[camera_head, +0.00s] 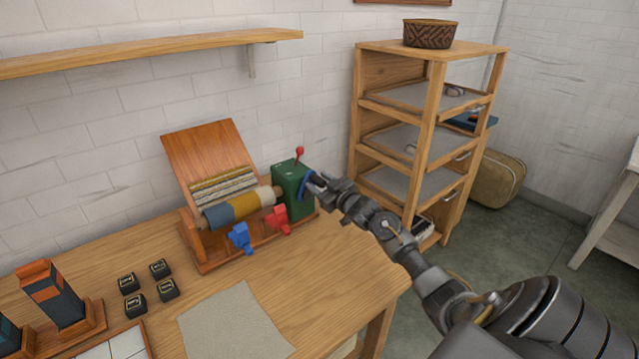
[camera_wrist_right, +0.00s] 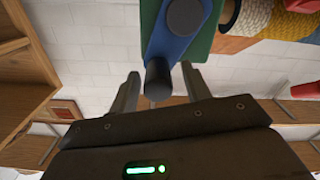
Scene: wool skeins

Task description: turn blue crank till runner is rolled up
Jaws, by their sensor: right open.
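The blue crank (camera_head: 303,185) is on the right side of a green box (camera_head: 289,187). In the right wrist view the blue crank (camera_wrist_right: 183,45) has a dark round handle (camera_wrist_right: 157,78). My right gripper (camera_head: 317,187) is at the crank; in its wrist view the open fingers (camera_wrist_right: 160,88) stand either side of the handle, with no clear contact. The runner (camera_head: 237,208) shows as blue, yellow and pale bands around the roller, with a striped stretch (camera_head: 223,186) behind it against the tilted wooden board (camera_head: 208,150). My left gripper is not in view.
A red-knobbed lever (camera_head: 299,152) tops the green box. Blue (camera_head: 240,237) and red (camera_head: 279,219) pieces sit at the wooden base's front. Several black blocks (camera_head: 158,268) and a cloth (camera_head: 232,325) lie on the table. A shelf rack (camera_head: 433,100) stands right.

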